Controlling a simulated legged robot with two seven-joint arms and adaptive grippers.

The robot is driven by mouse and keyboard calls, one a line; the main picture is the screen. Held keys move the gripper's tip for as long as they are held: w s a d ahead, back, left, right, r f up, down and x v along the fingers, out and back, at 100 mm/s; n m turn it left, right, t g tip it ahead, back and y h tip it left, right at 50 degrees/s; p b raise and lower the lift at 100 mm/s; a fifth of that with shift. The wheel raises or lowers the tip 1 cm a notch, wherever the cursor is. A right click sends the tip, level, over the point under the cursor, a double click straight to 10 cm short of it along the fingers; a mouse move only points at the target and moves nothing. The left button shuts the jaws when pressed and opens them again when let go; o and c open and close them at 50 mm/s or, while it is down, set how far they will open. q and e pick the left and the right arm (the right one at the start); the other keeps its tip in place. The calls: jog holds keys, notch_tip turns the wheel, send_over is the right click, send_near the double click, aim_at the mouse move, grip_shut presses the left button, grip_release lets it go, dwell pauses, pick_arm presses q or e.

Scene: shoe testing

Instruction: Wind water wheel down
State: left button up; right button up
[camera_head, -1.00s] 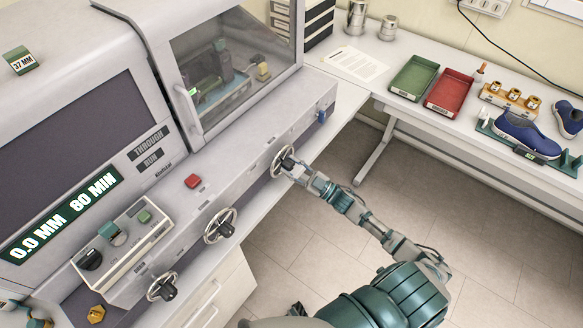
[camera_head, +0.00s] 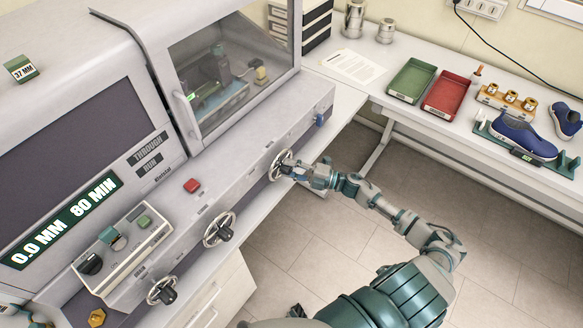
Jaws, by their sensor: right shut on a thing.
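Three handwheels with dark handles sit on the front face of the machine. The farthest wheel (camera_head: 275,168) is at the right end of the row, and my right gripper (camera_head: 290,168) is shut on its handle. The fingers hide part of the wheel and most of the handle. The middle wheel (camera_head: 212,232) and the nearest wheel (camera_head: 157,291) are free. No labels on the wheels are readable. At the lower left edge, a small part of my left arm shows; its gripper cannot be made out.
The machine's display (camera_head: 65,220) reads 0.0 MM 80 MIN. A red button (camera_head: 192,186) and a control box (camera_head: 122,247) sit above the wheels. On the right bench are a green tray (camera_head: 412,80), a red tray (camera_head: 452,92) and blue shoes (camera_head: 524,138). Open floor lies between.

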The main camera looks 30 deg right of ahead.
jog(key=shift+r+n+g+h+p, duration=0.1)
jog(key=shift+n+g+h+p, duration=0.3)
jog(key=shift+n, duration=0.7)
jog(key=shift+a, duration=0.1)
jog(key=o, duration=0.9)
jog(key=shift+c, duration=0.2)
jog(key=shift+o, duration=1.4)
jog(key=shift+a, duration=0.1)
jog(key=v, duration=1.2)
jog(key=shift+w, duration=0.15)
